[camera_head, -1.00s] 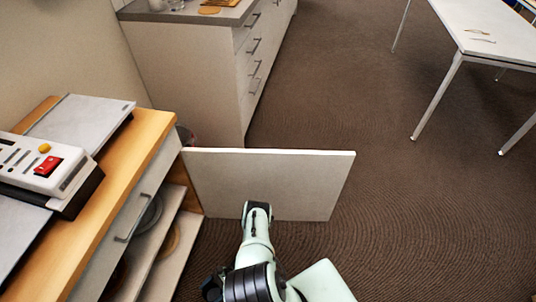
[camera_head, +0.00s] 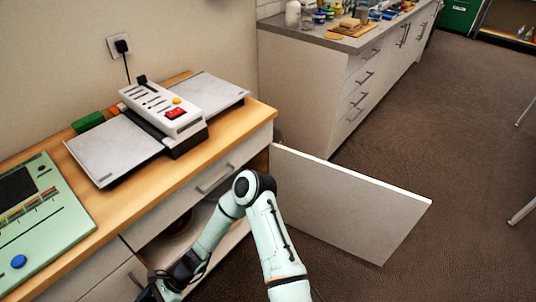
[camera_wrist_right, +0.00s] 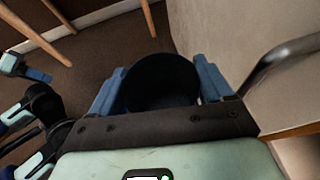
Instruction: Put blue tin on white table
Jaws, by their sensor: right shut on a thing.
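In the right wrist view my right gripper (camera_wrist_right: 160,76) is shut, its blue fingers on either side of a dark round thing (camera_wrist_right: 162,88). It looks nearly black, so I cannot confirm that it is the blue tin. Of the white table, only pale legs (camera_head: 523,211) show at the right edge of the head view; its top is out of frame. What seems to be my left gripper (camera_wrist_right: 25,68) shows at the left of the right wrist view; its opening is unclear. In the head view one arm of mine bends down to the lower left, with no fingertips clear.
An open white cabinet door (camera_head: 350,205) juts out beside my arm. The wooden counter (camera_head: 240,121) holds a grey device with a red switch (camera_head: 176,113) and a green machine (camera_head: 48,220). A drawer unit (camera_head: 345,90) stands behind.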

